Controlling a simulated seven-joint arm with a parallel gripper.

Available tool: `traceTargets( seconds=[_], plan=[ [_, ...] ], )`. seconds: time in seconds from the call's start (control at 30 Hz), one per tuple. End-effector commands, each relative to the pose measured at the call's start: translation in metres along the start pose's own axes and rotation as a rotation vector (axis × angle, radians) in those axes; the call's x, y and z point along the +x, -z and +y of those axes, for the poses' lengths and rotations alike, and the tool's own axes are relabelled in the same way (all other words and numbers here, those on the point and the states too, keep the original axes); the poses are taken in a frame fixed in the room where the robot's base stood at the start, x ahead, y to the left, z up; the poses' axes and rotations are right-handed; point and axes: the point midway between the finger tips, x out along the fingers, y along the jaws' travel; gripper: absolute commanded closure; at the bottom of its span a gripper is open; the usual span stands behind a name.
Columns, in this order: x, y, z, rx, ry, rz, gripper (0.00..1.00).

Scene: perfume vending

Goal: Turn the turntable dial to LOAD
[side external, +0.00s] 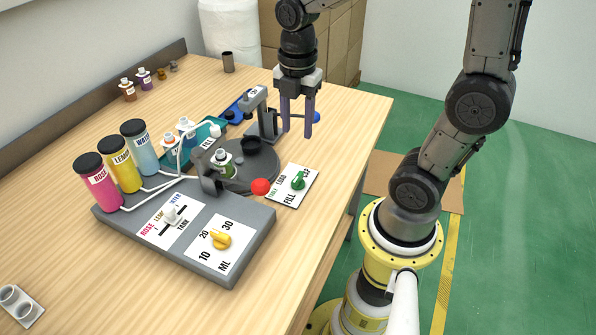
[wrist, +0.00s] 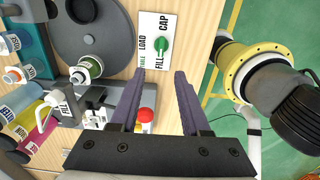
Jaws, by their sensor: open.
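The turntable dial is a green knob (side external: 298,182) on a white plate (side external: 281,197) beside the turntable, near the table's right edge. It also shows in the wrist view (wrist: 161,46), with the words LOAD, FILL and CAP around it. I cannot tell surely which word it points to. The turntable (side external: 262,172) is a dark grey disc; a small bottle (side external: 224,164) with a green label stands at its edge under the fill head. My gripper (side external: 297,133) is open and empty, fingers pointing down, above and apart from the dial. In the wrist view its fingertips (wrist: 158,73) are just below the dial.
A red button (side external: 260,186) sits left of the dial plate. The grey console (side external: 190,253) carries a yellow ML knob (side external: 221,239) and a white tank selector (side external: 171,215). A grey press-like stand (side external: 265,118) rises behind the turntable. Pink, yellow and blue tanks stand at left.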

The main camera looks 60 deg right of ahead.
Motion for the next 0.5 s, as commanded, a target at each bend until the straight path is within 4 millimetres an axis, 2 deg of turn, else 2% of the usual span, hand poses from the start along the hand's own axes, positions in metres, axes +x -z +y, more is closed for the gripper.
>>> traceTargets(
  seconds=[0.27, 0.5],
  plan=[
    [0.029, -0.002, -0.002, 0.01, 0.017, 0.003, 0.54],
    [0.076, -0.001, -0.003, 0.01, 0.019, 0.003, 0.54]
  ],
)
